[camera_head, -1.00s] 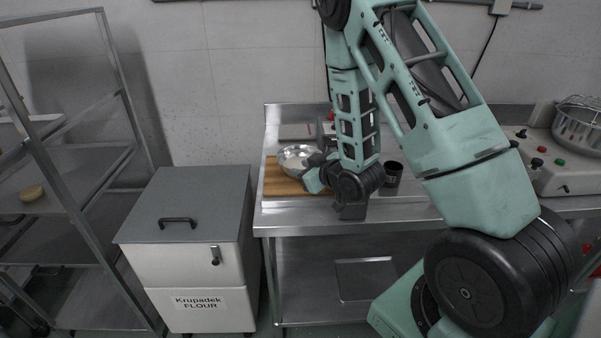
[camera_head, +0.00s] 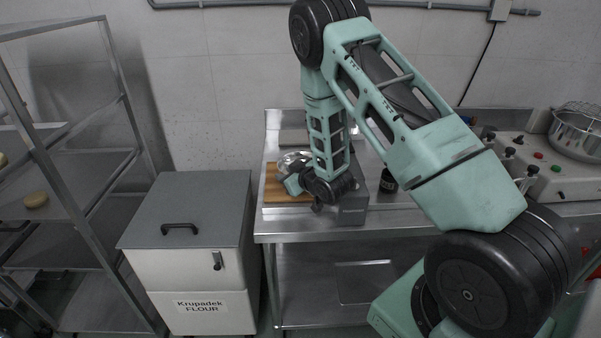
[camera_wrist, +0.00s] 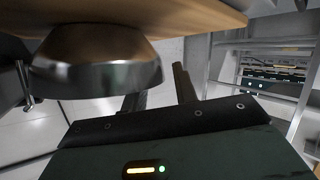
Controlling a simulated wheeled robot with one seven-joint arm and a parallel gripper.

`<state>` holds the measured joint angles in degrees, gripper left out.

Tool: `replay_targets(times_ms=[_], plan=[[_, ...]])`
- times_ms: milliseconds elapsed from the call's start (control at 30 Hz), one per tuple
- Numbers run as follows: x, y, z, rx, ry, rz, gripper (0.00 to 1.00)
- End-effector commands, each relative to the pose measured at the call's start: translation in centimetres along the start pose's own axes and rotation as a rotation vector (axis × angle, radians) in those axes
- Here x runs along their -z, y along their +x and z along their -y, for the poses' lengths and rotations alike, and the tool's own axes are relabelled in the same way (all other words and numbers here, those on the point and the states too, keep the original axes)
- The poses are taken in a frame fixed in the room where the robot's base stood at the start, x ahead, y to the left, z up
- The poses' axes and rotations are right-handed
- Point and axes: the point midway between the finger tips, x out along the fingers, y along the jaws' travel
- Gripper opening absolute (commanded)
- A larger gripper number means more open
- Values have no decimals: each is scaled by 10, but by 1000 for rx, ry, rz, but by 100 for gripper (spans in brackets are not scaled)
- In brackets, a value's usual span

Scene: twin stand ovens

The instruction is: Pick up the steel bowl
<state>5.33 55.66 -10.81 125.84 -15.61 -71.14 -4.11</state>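The steel bowl (camera_head: 293,160) is on the wooden board (camera_head: 283,190) at the left end of the steel table, partly hidden by my arm. In the wrist view the picture is inverted. There the bowl (camera_wrist: 95,65) hangs from the top left, below the board (camera_wrist: 190,18). My gripper (camera_wrist: 160,85) shows two dark fingers spread apart beside the bowl's rim. The left finger's tip is hidden behind the bowl, and I cannot tell whether it touches.
A black cup (camera_head: 388,181) stands on the steel table (camera_head: 400,222) just right of my arm. A flour bin (camera_head: 190,250) stands left of the table, and a rack (camera_head: 90,200) is further left. A control unit (camera_head: 545,170) with a pot (camera_head: 577,135) is at the right.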

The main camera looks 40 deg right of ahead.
Motion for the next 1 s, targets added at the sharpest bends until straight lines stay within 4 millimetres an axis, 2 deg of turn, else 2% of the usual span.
replay_targets(times_ms=[33,100,667,867,1000], plan=[[0,0,0,0,0,0,15],[0,0,0,0,0,0,0],[2,-1,-1,0,0,1,0],[15,-6,-4,-1,0,-3,0],[32,-12,-8,-2,0,-5,0]])
